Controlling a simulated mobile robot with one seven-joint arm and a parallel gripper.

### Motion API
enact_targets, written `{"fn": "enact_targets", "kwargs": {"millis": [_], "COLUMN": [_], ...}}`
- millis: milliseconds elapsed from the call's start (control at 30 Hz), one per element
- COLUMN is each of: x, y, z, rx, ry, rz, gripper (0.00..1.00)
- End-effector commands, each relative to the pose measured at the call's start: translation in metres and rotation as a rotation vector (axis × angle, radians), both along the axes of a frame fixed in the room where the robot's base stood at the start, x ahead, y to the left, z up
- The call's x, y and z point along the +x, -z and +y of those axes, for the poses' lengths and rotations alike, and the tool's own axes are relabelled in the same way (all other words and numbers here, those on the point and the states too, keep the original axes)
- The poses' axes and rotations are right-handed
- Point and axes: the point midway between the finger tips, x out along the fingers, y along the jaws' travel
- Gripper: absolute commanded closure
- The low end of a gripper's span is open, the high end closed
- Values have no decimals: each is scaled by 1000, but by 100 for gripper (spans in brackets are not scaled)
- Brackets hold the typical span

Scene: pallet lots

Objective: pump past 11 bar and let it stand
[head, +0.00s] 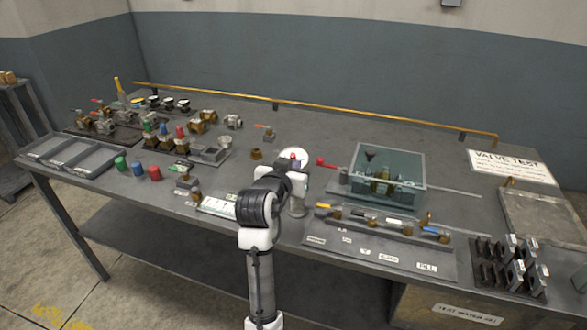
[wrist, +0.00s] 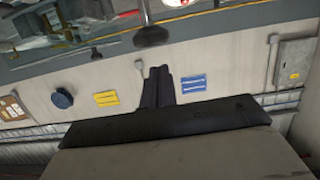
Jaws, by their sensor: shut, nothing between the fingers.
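In the head view a test box with clear greenish walls (head: 400,190) stands on the right half of the bench, with a brass valve (head: 381,187) inside. A lever with a red knob (head: 321,161) sticks out to its left. A round white dial (head: 293,154) shows just behind my arm's end; its reading is too small to tell and it is partly covered. My gripper's fingers are hidden behind my arm in the head view. In the wrist view my gripper (wrist: 158,72) is shut and empty. A dark rounded knob on a rod (wrist: 152,37) shows just beyond the fingertips, apart from them.
The bench (head: 330,150) also carries valves on the left, grey trays (head: 75,157), coloured caps (head: 137,168), a rack of tools with coloured handles (head: 385,222) and dark blocks (head: 510,265). A brass rail (head: 330,108) runs along the back. A valve test sign (head: 512,166) lies at right.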

Motion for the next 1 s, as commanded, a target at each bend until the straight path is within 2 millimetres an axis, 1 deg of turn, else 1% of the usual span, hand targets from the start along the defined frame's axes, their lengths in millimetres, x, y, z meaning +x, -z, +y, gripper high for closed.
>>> {"fn": "enact_targets", "kwargs": {"millis": [100, 200, 633, 733, 900, 1000], "x": [0, 0, 0, 0, 0, 0], "y": [11, 16, 20, 30, 53, 57], "z": [0, 0, 0, 0, 0, 0], "rx": [0, 0, 0, 0, 0, 0], "ry": [0, 0, 0, 1, 1, 1], "rz": [2, 0, -1, 0, 1, 1], "gripper": [100, 100, 100, 100, 100, 100]}}
